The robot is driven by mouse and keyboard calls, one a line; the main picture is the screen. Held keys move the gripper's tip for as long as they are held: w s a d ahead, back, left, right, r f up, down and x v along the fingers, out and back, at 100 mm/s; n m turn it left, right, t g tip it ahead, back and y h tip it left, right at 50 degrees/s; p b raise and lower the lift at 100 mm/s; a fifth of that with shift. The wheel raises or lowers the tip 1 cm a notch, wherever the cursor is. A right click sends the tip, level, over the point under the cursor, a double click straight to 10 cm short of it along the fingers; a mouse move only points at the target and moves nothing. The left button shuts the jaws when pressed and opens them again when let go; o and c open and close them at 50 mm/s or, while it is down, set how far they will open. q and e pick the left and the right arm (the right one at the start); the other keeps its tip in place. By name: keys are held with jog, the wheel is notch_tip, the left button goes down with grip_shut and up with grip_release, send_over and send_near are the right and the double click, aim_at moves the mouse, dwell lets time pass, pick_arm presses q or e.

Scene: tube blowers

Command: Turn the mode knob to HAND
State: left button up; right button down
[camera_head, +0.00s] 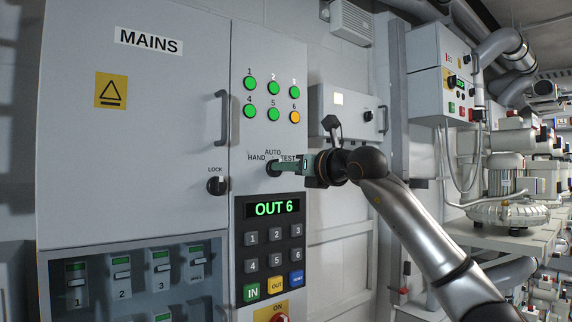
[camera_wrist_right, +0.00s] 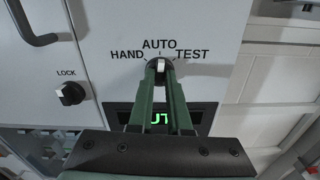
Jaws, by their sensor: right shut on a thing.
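The mode knob (camera_wrist_right: 160,67) is a small dark knob with a white pointer, on the grey panel below the labels HAND, AUTO and TEST. In the right wrist view its pointer looks upright, toward AUTO (camera_wrist_right: 159,44). HAND (camera_wrist_right: 127,55) is to its left. My right gripper (camera_wrist_right: 161,75) is shut on the knob, its two green fingers on either side of it. My left gripper is not in view.
A LOCK knob (camera_head: 217,186) and a door handle (camera_head: 222,118) are to the left. Below are the OUT 6 display (camera_head: 271,208) and a keypad (camera_head: 271,250). Lit buttons (camera_head: 273,87) are above. A small grey box (camera_head: 345,112) is on the wall behind my right arm.

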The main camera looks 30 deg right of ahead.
jog(key=shift+a+n+p, duration=0.15)
jog(key=shift+n+p, duration=1.4)
jog(key=shift+n, duration=3.95)
jog(key=c, duration=0.9)
grip_release()
jog(key=shift+o, duration=0.2)
jog(key=shift+s, duration=0.1)
jog(key=s+d+b, duration=0.1)
jog(key=s+b, duration=0.3)
jog(key=s, duration=0.8)
jog(key=shift+s, duration=0.2)
jog(key=shift+f, duration=0.1)
